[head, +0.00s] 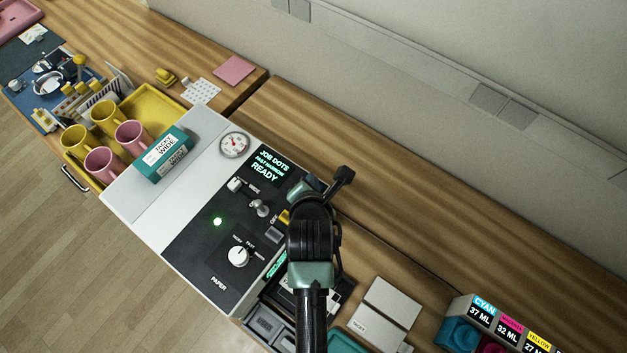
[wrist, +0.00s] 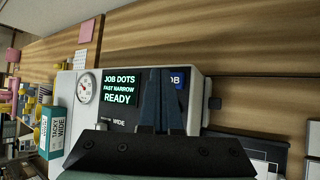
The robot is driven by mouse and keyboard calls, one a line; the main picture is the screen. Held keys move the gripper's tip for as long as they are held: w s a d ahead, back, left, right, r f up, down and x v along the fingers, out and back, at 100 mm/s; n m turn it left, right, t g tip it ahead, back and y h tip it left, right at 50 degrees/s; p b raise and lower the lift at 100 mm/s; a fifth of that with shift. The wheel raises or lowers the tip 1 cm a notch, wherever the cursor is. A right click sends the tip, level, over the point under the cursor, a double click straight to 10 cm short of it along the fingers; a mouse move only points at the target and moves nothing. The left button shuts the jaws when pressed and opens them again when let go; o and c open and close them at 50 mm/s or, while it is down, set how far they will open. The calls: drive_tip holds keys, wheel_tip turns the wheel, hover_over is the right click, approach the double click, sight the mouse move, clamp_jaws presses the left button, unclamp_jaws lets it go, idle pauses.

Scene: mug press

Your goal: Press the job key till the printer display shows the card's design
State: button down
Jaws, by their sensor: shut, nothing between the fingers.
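The printer display (head: 268,165) reads JOB DOTS, FAST NARROW, READY in green on black. The wrist view shows the same words on it (wrist: 120,87). A blue label (wrist: 177,78), partly covered by my fingers, shows the letters "OB" to the right of the display. The job key itself is hidden or cannot be made out. My gripper (wrist: 160,75) is shut and empty, its fingers together in front of the panel, just right of the display. I cannot tell whether it touches anything. No card design is readable in either view.
The panel also has a gauge (head: 234,145), a white dial (head: 238,256) and a lit green lamp (head: 217,221).

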wheel_tip(320, 180, up, 5)
drive_tip(key=p, duration=0.5)
drive_tip(key=shift+r, duration=0.1)
idle(0.8)
drive_tip(key=w+r+m+t+b, duration=0.1)
drive_tip(key=w+r+m+t, duration=0.25)
drive_tip(key=r, duration=0.75)
drive_tip(key=w+r+m+t+b, duration=0.1)
drive_tip(key=w+r+m+t, duration=0.3)
drive_tip(key=r, duration=0.6)
drive_tip(key=w+r+m+t+b, duration=0.1)
drive_tip(key=w+r+m+t, duration=0.1)
drive_tip(key=r+m, duration=0.65)
drive_tip(key=s+r+m+t, duration=0.3)
drive_tip(key=s+r, duration=0.2)
drive_tip(key=r, duration=0.5)
drive_tip(key=s+r+m+t+b, duration=0.1)
drive_tip(key=s+r+m, duration=0.3)
drive_tip(key=r, duration=0.6)
drive_tip(key=s+r+m+t+b, duration=0.1)
drive_tip(key=s+r+m+t, duration=0.3)
drive_tip(key=r, duration=0.6)
drive_tip(key=s, duration=0.2)
drive_tip(key=shift+s+t, duration=0.3)
drive_tip(key=shift+t, duration=0.05)
